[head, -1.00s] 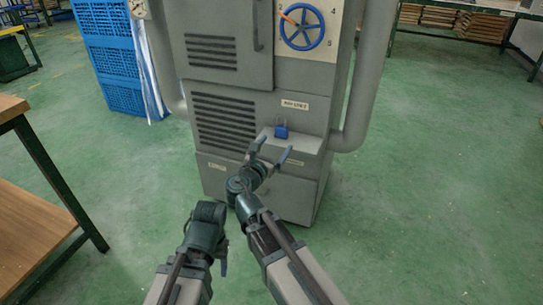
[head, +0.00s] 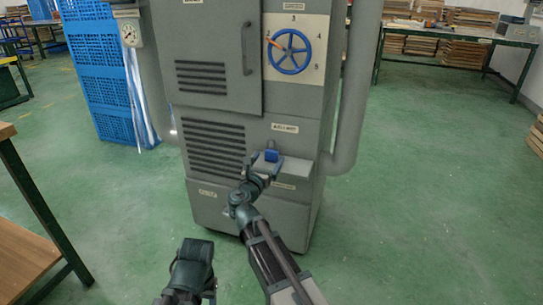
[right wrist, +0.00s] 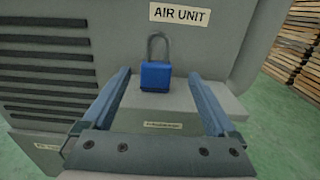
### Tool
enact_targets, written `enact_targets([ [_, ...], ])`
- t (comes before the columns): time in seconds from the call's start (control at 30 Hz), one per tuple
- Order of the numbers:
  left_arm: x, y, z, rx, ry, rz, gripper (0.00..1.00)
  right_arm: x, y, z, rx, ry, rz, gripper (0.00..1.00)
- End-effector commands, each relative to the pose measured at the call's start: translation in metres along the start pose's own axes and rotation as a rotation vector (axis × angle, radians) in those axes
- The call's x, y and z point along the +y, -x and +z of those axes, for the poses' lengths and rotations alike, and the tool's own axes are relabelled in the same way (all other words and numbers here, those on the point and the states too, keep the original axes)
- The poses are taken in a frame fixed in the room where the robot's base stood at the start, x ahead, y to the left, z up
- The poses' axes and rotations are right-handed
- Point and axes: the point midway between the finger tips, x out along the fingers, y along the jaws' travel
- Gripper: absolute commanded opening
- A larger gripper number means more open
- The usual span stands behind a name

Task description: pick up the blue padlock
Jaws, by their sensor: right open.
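The blue padlock (head: 271,155) stands upright on a small grey ledge (head: 299,168) on the front of a grey cabinet. In the right wrist view the padlock (right wrist: 155,78) shows its blue body and grey shackle, with the shackle upward. My right gripper (head: 264,164) is open and empty, close to the padlock. In the right wrist view its two fingers (right wrist: 159,80) reach toward the ledge, one on each side of the padlock, apart from it. My left gripper (head: 209,290) is low in the head view; its jaws are not clear.
The grey cabinet (head: 215,105) carries a blue handwheel (head: 289,51), an "AIR UNIT" label (right wrist: 193,15) above the padlock, and a pipe (head: 350,110) at its right. Blue crates (head: 103,75) stand at left. A wooden workbench (head: 25,250) is at near left. Green floor is open at right.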

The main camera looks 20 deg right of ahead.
Motion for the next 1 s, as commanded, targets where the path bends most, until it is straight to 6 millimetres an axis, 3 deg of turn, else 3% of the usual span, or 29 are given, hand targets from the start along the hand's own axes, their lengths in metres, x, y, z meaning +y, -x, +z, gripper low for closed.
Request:
enact_targets([
  [0.33,0.000,0.000,0.000,0.000,0.000,0.000,0.57,0.002,-0.011,0.000,0.000,0.000,-0.001,0.93],
  [0.67,0.000,-0.001,0.000,0.000,0.000,0.000,0.57,0.006,-0.054,-0.001,0.000,0.000,-0.001,0.93],
  [0.9,0.000,-0.001,0.000,0.000,0.000,0.000,0.57,0.005,-0.055,-0.001,0.000,0.000,0.000,0.93],
  [1.0,0.000,-0.001,0.000,0.000,0.000,0.000,0.57,0.005,-0.055,-0.001,0.000,0.000,0.000,0.74],
])
